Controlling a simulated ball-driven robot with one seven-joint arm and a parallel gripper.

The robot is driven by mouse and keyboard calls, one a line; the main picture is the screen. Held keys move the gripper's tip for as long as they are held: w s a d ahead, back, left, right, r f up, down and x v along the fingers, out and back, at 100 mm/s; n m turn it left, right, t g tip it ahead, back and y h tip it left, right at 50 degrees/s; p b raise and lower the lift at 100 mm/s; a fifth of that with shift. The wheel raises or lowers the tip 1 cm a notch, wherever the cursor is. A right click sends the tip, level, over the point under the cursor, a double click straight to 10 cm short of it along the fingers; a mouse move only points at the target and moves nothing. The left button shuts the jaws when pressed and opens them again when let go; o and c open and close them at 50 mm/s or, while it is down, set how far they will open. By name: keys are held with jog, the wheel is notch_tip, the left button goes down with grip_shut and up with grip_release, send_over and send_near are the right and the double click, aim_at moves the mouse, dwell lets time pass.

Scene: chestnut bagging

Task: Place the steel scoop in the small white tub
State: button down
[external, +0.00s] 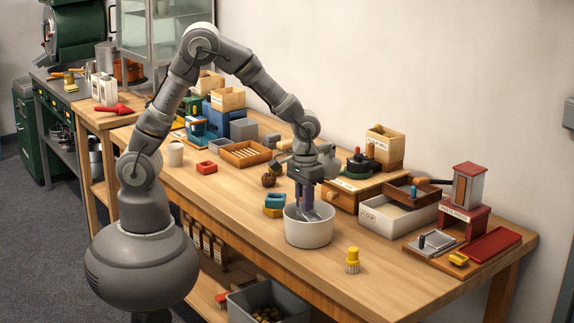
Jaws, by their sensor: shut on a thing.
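The small white tub (309,232) stands on the wooden bench near its front edge. My gripper (309,208) points down over the tub, with its fingertips at about the height of the rim or just inside it. It is shut on the steel scoop (314,215), a small grey metal shape between and below the fingers. The lower part of the scoop is hidden by the tub's front wall. I cannot tell whether the scoop touches the tub's floor.
A wooden drawer box (345,196) and a white tray (385,222) lie behind right. Bare bench shows at front right.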

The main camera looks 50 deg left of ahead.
aim_at(304, 216)
jog(key=shift+f+b, duration=0.85)
jog(key=shift+f, duration=1.45)
jog(key=shift+f, duration=0.1)
jog(key=shift+f, duration=0.15)
jog(key=c, duration=1.1)
grip_release()
